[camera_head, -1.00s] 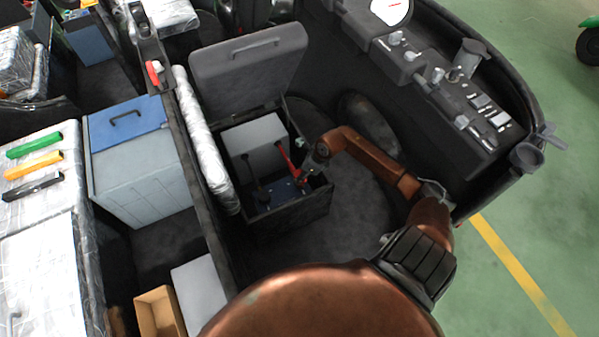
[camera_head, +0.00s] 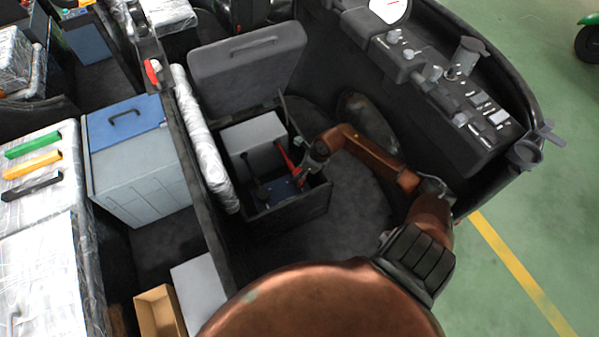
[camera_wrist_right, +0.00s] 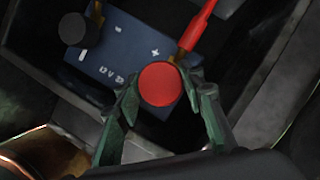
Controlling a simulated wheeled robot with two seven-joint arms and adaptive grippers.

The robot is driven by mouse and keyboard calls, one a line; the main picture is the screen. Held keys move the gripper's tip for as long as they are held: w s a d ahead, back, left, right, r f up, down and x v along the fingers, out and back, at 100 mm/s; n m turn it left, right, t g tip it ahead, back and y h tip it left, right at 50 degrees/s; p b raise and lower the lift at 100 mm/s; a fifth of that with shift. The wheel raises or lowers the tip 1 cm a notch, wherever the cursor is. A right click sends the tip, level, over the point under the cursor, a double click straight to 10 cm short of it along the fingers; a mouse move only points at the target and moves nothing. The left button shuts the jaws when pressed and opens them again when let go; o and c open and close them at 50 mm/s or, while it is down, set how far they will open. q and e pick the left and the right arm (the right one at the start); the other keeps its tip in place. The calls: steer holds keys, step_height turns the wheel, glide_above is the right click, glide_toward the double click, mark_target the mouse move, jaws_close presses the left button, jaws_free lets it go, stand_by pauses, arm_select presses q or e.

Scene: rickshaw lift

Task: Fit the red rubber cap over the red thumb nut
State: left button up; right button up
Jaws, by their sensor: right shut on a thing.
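My right gripper (camera_wrist_right: 161,92) is shut on the red rubber cap (camera_wrist_right: 160,84), a round red disc seen from above in the right wrist view. The cap is over the plus-sign end of the blue battery (camera_wrist_right: 118,50), next to the brass end of the red cable (camera_wrist_right: 198,28). The red thumb nut cannot be seen; I cannot tell whether the cap touches it. In the head view the right gripper (camera_head: 308,166) reaches into the open black box (camera_head: 290,214), at the blue battery (camera_head: 283,189). My left gripper is not in view.
A black round cap (camera_wrist_right: 72,29) sits on the battery's other end. The box's raised lid (camera_head: 247,65) stands behind it, and its walls are close around the gripper. A white block (camera_head: 253,136) is inside the box. A control panel (camera_head: 470,105) lies to the right.

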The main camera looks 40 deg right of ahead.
arm_select(q)
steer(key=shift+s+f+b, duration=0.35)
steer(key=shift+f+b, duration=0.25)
steer(key=shift+b, duration=0.05)
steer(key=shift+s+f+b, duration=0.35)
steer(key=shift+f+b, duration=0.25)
steer(key=shift+b, duration=0.05)
arm_select(e)
steer(key=shift+f, duration=2.1)
steer(key=o, duration=1)
steer(key=shift+r, duration=0.1)
steer(key=shift+d+r, duration=0.15)
steer(key=v, duration=1.1)
steer(key=shift+s+r, duration=0.2)
steer(key=shift+r, duration=0.05)
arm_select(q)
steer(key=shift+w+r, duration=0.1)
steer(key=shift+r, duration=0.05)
